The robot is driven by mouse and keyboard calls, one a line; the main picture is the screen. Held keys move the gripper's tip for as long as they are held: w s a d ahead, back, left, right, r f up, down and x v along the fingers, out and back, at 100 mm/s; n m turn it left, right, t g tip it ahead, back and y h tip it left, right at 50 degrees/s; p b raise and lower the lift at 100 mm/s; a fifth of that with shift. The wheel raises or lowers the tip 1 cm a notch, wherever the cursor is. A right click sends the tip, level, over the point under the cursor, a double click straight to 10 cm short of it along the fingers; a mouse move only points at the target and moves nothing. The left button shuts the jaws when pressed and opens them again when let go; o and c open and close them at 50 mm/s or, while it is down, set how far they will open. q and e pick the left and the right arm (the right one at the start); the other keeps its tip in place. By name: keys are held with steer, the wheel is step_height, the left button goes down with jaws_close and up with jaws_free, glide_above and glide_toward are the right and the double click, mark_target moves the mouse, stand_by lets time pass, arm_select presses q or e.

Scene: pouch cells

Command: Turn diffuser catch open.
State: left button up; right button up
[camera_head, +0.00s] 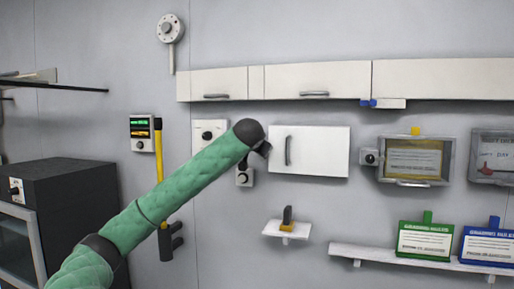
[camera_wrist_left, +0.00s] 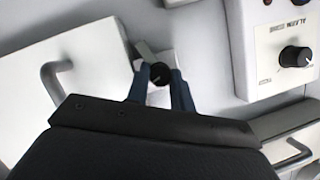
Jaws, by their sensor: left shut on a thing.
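My left gripper (camera_head: 263,149) is at the wall, at the left edge of a white door (camera_head: 325,152) with a grey bar handle (camera_head: 288,151). In the left wrist view its blue fingers (camera_wrist_left: 160,88) are shut on the diffuser catch, whose round black knob (camera_wrist_left: 160,73) shows between them. A grey bar and pale plate sit behind the knob. The door also shows in this view (camera_wrist_left: 85,85), at the left, and looks closed in the head view. My dark wrist hides the catch in the head view. My right gripper is not in view.
A white panel with a black knob (camera_wrist_left: 295,57) is close beside the gripper; it also shows in the head view (camera_head: 206,128). White cabinets (camera_head: 318,80) hang above. A small shelf (camera_head: 286,231) is below.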

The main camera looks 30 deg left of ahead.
arm_select(q)
steer(key=shift+d+f+m+y, duration=0.15)
steer(key=shift+m+y, duration=0.55)
steer(key=shift+m, duration=0.4)
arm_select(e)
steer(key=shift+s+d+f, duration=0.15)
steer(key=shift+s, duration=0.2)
arm_select(q)
steer(key=o, duration=1)
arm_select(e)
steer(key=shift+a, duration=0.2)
